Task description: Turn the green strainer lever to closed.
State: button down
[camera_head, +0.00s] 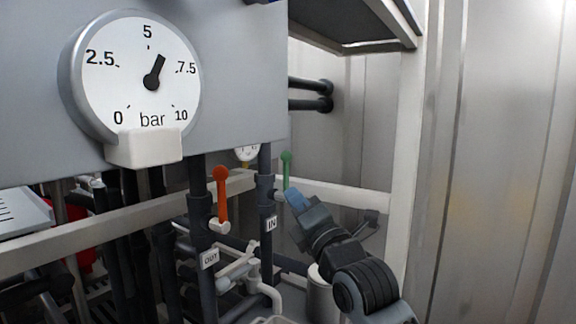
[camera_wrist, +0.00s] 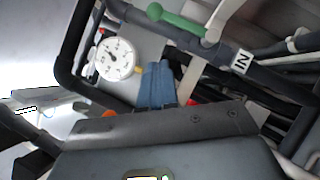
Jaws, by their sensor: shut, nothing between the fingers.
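The green strainer lever (camera_head: 286,168) points upright on the dark pipe labelled IN in the head view. In the wrist view the green lever (camera_wrist: 180,20) lies across the top of the picture, its round knob to the left, by the IN label (camera_wrist: 242,61). My gripper (camera_head: 297,200) is just below and right of the lever in the head view, its blue fingers shut and empty. In the wrist view the fingers of my gripper (camera_wrist: 157,82) are together, below the lever in the picture. I see no clear contact with the lever.
An orange lever (camera_head: 221,195) stands upright on the OUT pipe to the left. A small gauge (camera_head: 247,153) sits between the pipes. The large bar gauge (camera_head: 135,75) is on the grey panel. A pale frame rail (camera_head: 345,196) runs behind my gripper.

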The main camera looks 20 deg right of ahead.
jog(key=p, duration=0.2)
send_near(283, 161)
jog(key=w+a, duration=0.3)
jog(key=w, duration=0.1)
jog(key=shift+w+d+r+p, duration=0.4)
jog(key=shift+w+d+r, duration=0.45)
jog(key=shift+r, duration=0.1)
jog(key=shift+w+d, duration=0.1)
jog(key=shift+w+d, duration=0.1)
jog(key=shift+d, duration=0.1)
jog(key=shift+r+m, duration=0.1)
jog(key=shift+m, duration=0.3)
